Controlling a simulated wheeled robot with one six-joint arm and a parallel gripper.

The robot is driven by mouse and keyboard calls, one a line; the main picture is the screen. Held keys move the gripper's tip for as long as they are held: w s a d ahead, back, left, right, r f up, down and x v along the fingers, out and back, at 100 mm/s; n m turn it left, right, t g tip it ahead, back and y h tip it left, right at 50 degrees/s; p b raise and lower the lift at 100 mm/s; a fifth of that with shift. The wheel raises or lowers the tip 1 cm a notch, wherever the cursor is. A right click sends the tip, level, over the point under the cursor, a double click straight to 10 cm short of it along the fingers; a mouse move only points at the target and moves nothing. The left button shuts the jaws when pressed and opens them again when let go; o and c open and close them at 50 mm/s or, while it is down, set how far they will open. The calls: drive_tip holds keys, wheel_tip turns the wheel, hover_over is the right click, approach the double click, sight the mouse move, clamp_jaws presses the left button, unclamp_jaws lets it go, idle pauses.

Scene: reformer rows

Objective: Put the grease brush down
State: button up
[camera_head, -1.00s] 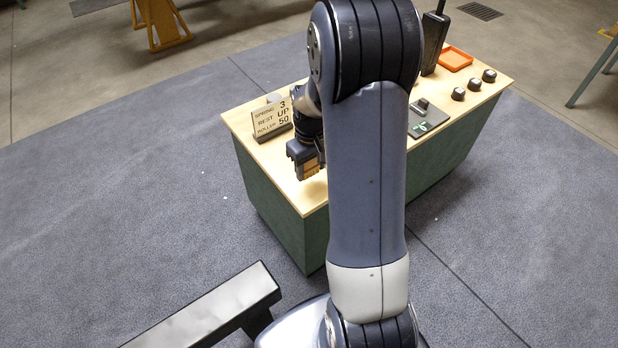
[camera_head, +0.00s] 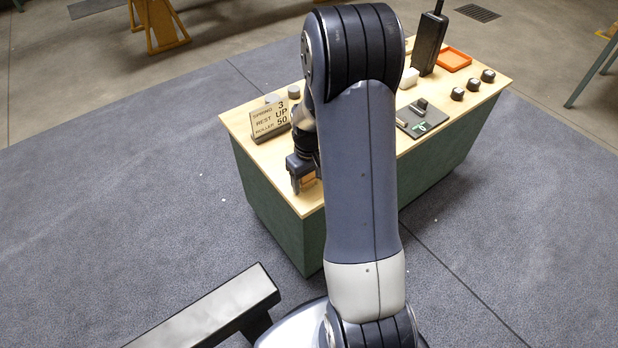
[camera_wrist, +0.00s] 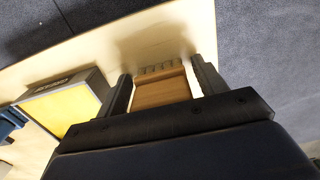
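In the head view my gripper (camera_head: 304,184) is low over the near left end of the wooden bench top (camera_head: 262,158), and the brush (camera_head: 309,183) shows as a small tan patch by the fingers. The brush appears to be at the bench top; its contact is hard to see.
A sign stand (camera_head: 270,122) is left of my gripper; a yellow-faced block (camera_wrist: 62,108) is close by in the wrist view. Farther along are a dark plate (camera_head: 424,121), an orange tray (camera_head: 454,59), black knobs (camera_head: 472,84) and a black radio-like device (camera_head: 429,45). The bench edge is near.

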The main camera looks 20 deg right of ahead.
drive_tip(key=shift+o, duration=0.3)
drive_tip(key=shift+r, duration=0.15)
drive_tip(key=shift+r, duration=0.35)
wheel_tip(320, 180, up, 11)
drive_tip(key=shift+r+p, duration=0.2)
drive_tip(key=shift+p, duration=1)
wheel_tip(320, 180, down, 13)
drive_tip(key=b, duration=0.2)
drive_tip(key=shift+b, duration=0.35)
wheel_tip(320, 180, up, 3)
drive_tip(key=shift+r+p, duration=0.15)
drive_tip(key=shift+p, duration=0.4)
drive_tip(key=shift+r, duration=0.7)
